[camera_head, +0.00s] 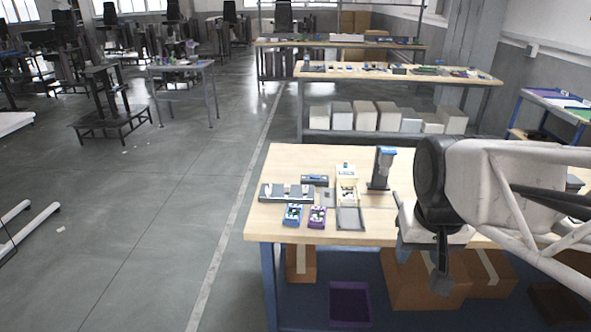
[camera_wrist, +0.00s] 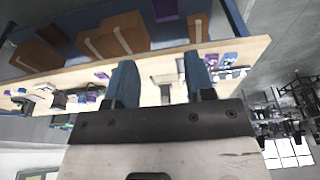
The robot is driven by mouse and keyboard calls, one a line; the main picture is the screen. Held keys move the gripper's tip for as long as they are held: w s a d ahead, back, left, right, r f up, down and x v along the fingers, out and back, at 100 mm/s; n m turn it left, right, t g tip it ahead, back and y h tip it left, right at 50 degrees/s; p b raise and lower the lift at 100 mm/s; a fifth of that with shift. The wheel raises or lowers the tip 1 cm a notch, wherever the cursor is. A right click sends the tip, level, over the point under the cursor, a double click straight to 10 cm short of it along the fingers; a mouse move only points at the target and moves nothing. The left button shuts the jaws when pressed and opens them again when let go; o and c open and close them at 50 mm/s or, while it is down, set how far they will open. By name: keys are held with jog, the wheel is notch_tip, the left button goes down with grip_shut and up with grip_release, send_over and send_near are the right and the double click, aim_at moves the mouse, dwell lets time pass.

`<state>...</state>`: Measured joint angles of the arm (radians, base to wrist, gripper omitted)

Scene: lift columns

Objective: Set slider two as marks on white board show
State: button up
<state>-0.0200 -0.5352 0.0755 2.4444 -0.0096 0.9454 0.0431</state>
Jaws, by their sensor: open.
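A flat dark grey unit (camera_head: 286,193) with several upright pieces on top lies at the left of the wooden table; it may be the slider unit, but single sliders and their settings are too small to tell. A small pale board or box (camera_head: 346,171) stands to its right; I cannot tell whether it is the white board, and no marks are readable. My gripper (camera_head: 440,282) hangs at the table's front right, apart from these things. In the wrist view my gripper (camera_wrist: 161,82) shows two blue fingers spread apart with nothing held between them.
A blue device (camera_head: 293,214) and a purple device (camera_head: 317,216) lie near the table's front left, beside a grey tray (camera_head: 350,219). A dark stand (camera_head: 383,168) rises at the back. Cardboard boxes (camera_head: 425,285) and a purple bin (camera_head: 350,303) sit below the wooden table (camera_head: 280,235).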

jog(key=w+a+r, duration=0.1)
jog(key=w+a, duration=0.1)
jog(key=w, duration=0.6)
jog(key=w+a+r, duration=0.1)
jog(key=w+a, duration=0.1)
jog(key=w, duration=0.6)
jog(key=g, duration=0.2)
send_over(287, 186)
jog(key=f, duration=1.8)
jog(key=shift+s+d+f, duration=0.15)
jog(key=shift+s+d, duration=0.05)
jog(key=shift+d, duration=0.1)
jog(key=shift+w+a+f, duration=0.3)
jog(key=shift+f, duration=0.05)
jog(key=shift+f, duration=3.9)
jog(key=shift+c, duration=0.5)
